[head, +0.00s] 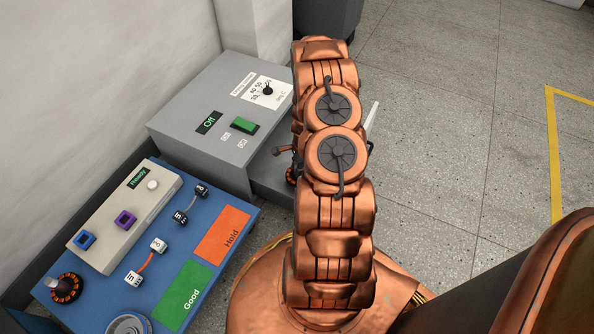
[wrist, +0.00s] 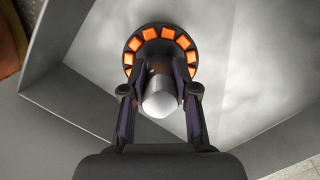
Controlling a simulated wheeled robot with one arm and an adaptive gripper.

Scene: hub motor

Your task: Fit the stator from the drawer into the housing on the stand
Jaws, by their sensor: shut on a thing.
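In the wrist view my gripper (wrist: 160,95) is shut on the pale shaft of a stator (wrist: 160,45), a black ring with orange windings. The stator is inside or just over a grey-walled drawer (wrist: 60,85); I cannot tell whether it touches the floor. In the head view a bit of the stator (head: 291,176) shows left of my arm, and my arm hides the gripper and most of the drawer (head: 268,190). A round grey metal part (head: 128,326), possibly the housing on its stand, is cut off at the bottom edge.
A blue bench (head: 215,215) holds a Ready panel (head: 105,245), orange Hold (head: 222,234) and green Good (head: 183,295) pads, small connectors and another wound stator (head: 66,289).

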